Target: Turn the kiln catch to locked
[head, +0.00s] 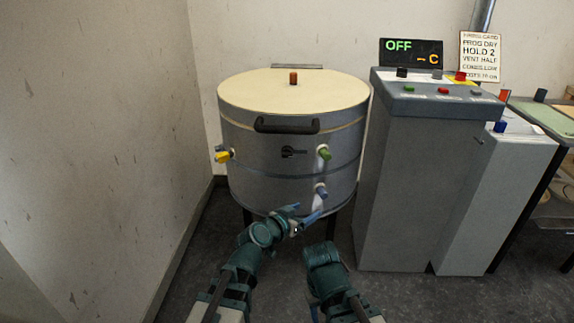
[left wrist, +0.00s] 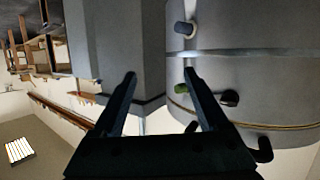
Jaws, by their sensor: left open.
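The kiln (head: 270,180) is a grey drum with a cream lid, standing on dark legs. Its catch (head: 292,152) is a small dark lever on the front, below the black lid handle (head: 287,125); it appears to lie sideways, pointing right. The catch also shows as a dark knob in the left wrist view (left wrist: 229,97), where the kiln is turned over. My left gripper (head: 303,214) is open and empty, in front of the kiln, low and clear of the catch. Its two fingers (left wrist: 160,82) show apart. My right arm shows at bottom centre, but its gripper cannot be made out.
A grey control cabinet (head: 405,180) with a display reading OFF (head: 410,53) stands close on the right. A wall is on the left.

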